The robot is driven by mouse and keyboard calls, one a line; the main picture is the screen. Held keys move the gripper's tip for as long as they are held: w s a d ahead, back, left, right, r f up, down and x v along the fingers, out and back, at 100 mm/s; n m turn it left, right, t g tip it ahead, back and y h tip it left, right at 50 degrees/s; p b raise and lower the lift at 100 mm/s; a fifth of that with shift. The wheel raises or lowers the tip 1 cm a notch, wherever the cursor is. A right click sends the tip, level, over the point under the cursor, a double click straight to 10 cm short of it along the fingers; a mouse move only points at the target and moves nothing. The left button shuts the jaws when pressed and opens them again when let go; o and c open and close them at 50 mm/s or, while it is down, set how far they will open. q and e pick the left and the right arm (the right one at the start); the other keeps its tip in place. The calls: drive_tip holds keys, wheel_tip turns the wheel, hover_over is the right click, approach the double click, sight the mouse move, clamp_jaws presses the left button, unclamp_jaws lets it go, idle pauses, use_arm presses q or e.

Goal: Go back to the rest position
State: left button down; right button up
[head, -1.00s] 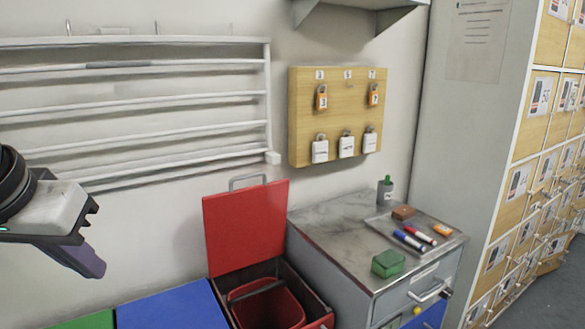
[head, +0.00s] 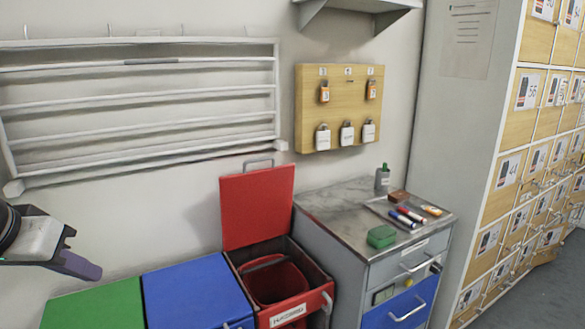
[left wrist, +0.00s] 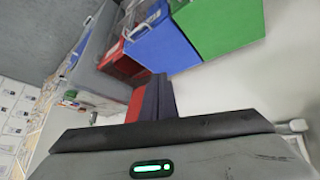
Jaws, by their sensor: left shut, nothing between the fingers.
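My left gripper (head: 80,266) comes in at the left edge of the head view, in front of the wall and above the green bin. Its fingers are together and nothing is between them. In the left wrist view its dark closed fingers (left wrist: 157,98) point toward the bins. It touches nothing that I can see. My right gripper is in neither view.
A green bin (head: 95,305), a blue bin (head: 197,290) and a red bin with its lid (head: 257,205) up stand below the wall rack (head: 140,105). Lockers (head: 510,165) stand at right.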

use_arm(q)
drive_tip(key=a+f, duration=0.3)
drive_tip(key=f, duration=0.5)
drive_tip(key=a+f, duration=0.4)
drive_tip(key=f, duration=0.4)
drive_tip(key=s+d+f+t, duration=0.1)
drive_tip(key=s+f, duration=0.2)
drive_tip(key=f, duration=0.4)
drive_tip(key=s+d+f, duration=0.1)
drive_tip(key=s+f, duration=0.2)
drive_tip(key=f, duration=0.4)
drive_tip(key=s+d+f, duration=0.4)
drive_tip(key=d, duration=0.3)
drive_tip(key=s+d+f+m, duration=0.1)
drive_tip(key=s+d+f, duration=0.3)
drive_tip(key=d, duration=0.3)
drive_tip(key=s+d+f+m+h, duration=0.1)
drive_tip(key=s+d+f, duration=0.3)
drive_tip(key=d, duration=0.4)
drive_tip(key=shift+s+f, duration=0.3)
drive_tip(key=shift+f, duration=0.55)
